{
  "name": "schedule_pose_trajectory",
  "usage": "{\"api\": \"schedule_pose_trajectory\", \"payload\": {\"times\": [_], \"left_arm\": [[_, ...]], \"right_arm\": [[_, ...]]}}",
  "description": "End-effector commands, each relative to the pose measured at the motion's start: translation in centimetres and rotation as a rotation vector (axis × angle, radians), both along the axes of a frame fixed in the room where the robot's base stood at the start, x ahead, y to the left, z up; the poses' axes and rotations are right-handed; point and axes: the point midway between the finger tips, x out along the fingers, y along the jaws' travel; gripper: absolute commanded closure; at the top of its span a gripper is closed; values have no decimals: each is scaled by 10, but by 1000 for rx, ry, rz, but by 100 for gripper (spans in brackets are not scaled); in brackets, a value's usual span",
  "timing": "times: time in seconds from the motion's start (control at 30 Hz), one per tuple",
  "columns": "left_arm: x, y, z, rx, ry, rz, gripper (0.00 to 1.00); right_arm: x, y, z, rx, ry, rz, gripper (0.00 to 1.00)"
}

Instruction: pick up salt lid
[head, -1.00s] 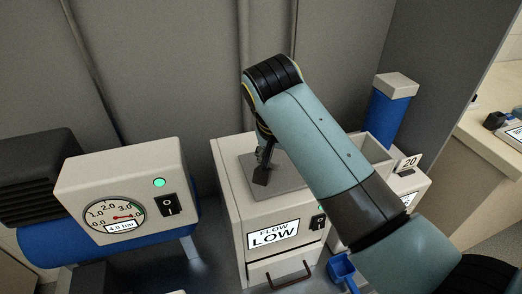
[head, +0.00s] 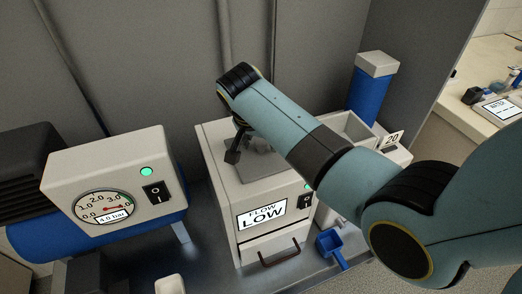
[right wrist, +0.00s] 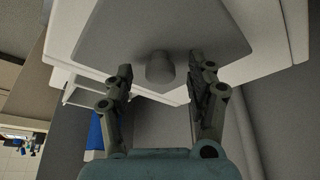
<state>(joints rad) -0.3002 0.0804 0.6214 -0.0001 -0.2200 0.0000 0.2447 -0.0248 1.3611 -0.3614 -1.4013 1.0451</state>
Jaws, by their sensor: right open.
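The salt lid (head: 264,167) is a flat grey plate on top of the white box marked FLOW LOW (head: 222,190). In the right wrist view the lid (right wrist: 110,30) shows a short round knob (right wrist: 160,68). My right gripper (right wrist: 160,68) is open, with one finger on each side of the knob and visible gaps between. In the head view my right gripper (head: 233,156) is at the lid's left part, and my arm hides some of the lid. My left gripper is not in view.
A compressor with a gauge (head: 105,208) and blue tank stands at left. A blue column with a pale cap (head: 374,92) and an open bin (head: 352,128) stand behind right. A grey wall is behind.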

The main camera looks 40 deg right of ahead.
Motion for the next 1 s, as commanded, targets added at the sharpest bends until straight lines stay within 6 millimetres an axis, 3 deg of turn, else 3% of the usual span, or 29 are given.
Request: {"api": "schedule_pose_trajectory", "payload": {"times": [0.27,0.7,1.0], "left_arm": [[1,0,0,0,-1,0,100],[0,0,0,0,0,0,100],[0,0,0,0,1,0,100]], "right_arm": [[1,-1,-5,0,-1,0,43],[1,-1,-5,0,0,1,100],[1,-1,-4,0,-1,0,100]]}}
